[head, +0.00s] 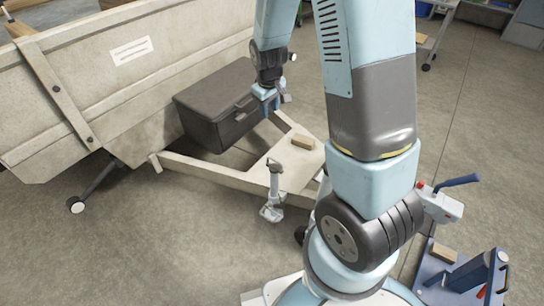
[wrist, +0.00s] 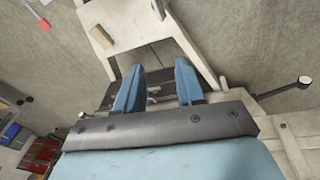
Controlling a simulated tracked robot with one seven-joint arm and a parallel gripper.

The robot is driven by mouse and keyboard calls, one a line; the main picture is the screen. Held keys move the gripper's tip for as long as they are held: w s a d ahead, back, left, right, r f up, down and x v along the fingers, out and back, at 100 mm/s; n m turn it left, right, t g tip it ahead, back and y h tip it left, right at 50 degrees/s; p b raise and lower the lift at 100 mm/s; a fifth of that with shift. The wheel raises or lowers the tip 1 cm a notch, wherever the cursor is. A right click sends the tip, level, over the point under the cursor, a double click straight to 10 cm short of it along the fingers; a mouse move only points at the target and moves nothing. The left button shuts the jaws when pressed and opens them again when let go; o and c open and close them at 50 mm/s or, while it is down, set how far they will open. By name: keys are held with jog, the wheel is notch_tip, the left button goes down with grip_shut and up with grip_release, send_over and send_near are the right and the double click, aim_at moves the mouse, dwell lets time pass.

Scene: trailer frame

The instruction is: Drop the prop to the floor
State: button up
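My gripper (head: 266,99) hangs by the dark box (head: 220,105) at the trailer's front. In the wrist view its two blue fingers (wrist: 159,84) are spread with a gap between them, and nothing is clearly held. A slim dark leg with a pale round end (head: 77,205) slants out from under the trailer at the left; it may be the prop. A similar leg shows at the right of the wrist view (wrist: 304,81). Another rod with a round end (wrist: 82,115) is at the left there. I cannot tell whether these ends touch the floor.
The trailer (head: 130,75) fills the left, with its pale drawbar (head: 205,173) in front. A wooden block (head: 303,142) lies on the drawbar plate. A blue cart (head: 465,275) stands at lower right. Floor at lower left is clear.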

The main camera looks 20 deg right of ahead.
jog(key=n+h, duration=0.1)
jog(key=n, duration=0.1)
send_near(273, 159)
jog(key=shift+g, duration=0.5)
jog(key=shift+w+d+f, duration=0.2)
jog(key=shift+w+f, duration=0.05)
jog(key=shift+f, duration=1)
jog(key=shift+w+d+f, duration=0.2)
jog(key=shift+w+f, duration=0.05)
jog(key=shift+f, duration=1.05)
jog(key=shift+w+d+f, duration=0.2)
jog(key=shift+w+f, duration=0.05)
jog(key=shift+f, duration=1)
grip_shut()
